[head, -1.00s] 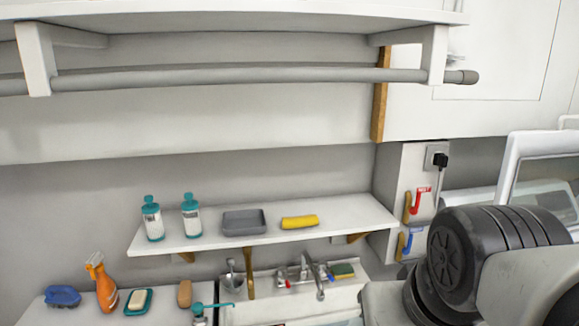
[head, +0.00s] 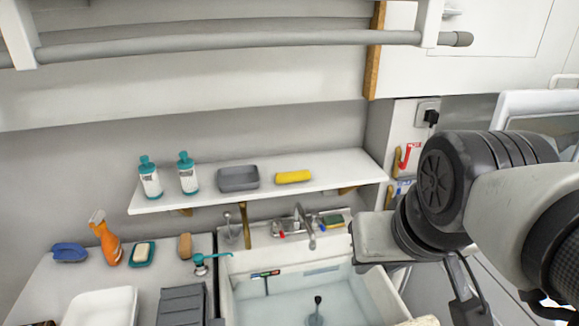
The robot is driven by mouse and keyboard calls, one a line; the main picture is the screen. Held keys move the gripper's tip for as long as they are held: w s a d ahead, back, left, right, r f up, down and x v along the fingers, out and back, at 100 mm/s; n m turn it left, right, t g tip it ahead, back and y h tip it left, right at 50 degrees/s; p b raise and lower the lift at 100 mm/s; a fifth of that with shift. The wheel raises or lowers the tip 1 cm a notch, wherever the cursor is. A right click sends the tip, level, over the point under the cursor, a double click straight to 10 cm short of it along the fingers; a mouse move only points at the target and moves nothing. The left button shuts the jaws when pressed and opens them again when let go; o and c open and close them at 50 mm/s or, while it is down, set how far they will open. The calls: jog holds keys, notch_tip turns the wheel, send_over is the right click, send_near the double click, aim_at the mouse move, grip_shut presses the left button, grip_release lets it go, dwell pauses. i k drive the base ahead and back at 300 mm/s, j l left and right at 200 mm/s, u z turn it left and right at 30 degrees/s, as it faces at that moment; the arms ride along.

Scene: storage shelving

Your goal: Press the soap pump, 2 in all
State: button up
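A soap pump (head: 205,262) with a teal head and a long spout pointing right stands at the left edge of the sink in the head view. Its lower body is partly hidden behind a dark grey ribbed thing. Two white bottles with teal tops, one left (head: 150,180) and one right (head: 187,177), stand upright on the wall shelf. My arm comes in from the right, well apart from the pump. The fingers of my gripper do not show, so nothing of its hold can be seen.
The sink (head: 226,300) has a tap (head: 305,225) behind it. A shelf (head: 345,163) above carries a grey tray (head: 238,180) and a yellow sponge (head: 293,177). Left on the counter are an orange spray bottle (head: 108,243), a soap dish (head: 140,262), a brown block (head: 185,246) and a white tray (head: 100,305).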

aim_at(198, 258)
jog(key=k+j+u, duration=0.15)
jog(key=u, duration=0.7)
